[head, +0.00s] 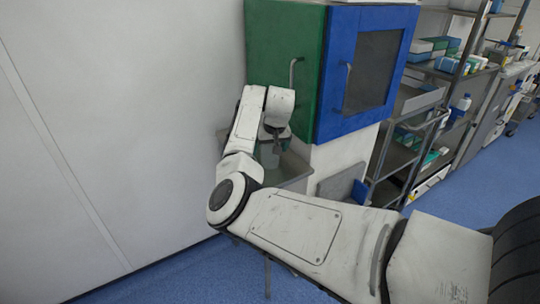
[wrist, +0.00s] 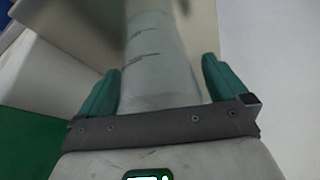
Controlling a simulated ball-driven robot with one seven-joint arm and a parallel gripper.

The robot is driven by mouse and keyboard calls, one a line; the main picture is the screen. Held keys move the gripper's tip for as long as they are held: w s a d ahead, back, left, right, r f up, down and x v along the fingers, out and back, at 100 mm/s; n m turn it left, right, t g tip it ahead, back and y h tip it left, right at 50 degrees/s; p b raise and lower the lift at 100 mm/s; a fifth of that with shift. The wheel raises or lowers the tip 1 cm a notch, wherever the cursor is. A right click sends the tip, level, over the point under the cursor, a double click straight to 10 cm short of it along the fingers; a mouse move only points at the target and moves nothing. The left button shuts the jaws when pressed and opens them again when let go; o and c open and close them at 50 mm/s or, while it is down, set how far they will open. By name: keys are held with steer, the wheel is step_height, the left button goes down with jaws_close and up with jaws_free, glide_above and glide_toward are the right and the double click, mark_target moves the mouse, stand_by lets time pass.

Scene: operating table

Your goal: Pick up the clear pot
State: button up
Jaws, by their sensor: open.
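The clear pot (wrist: 156,62) looks like a pale, see-through cylinder with dark marks on its side. In the wrist view it stands between the two green fingers of my gripper (wrist: 160,76), with a gap showing on each side. My gripper is open around it and not closed on it. In the head view my gripper (head: 277,141) hangs over a small grey table against the wall, and part of the pale pot (head: 267,157) shows just beneath it. The far end of the pot is blurred in the wrist view, and the wrist hides much of it in the head view.
A green and blue cabinet (head: 322,75) stands close behind and right of my gripper. The grey table (head: 293,168) has a raised edge. A white wall (head: 100,130) is at the left. Metal shelves (head: 408,150) with boxes and bottles stand at the right.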

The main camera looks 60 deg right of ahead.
steer(key=shift+c, duration=0.3)
steer(key=c, duration=1)
steer(key=shift+o, duration=0.2)
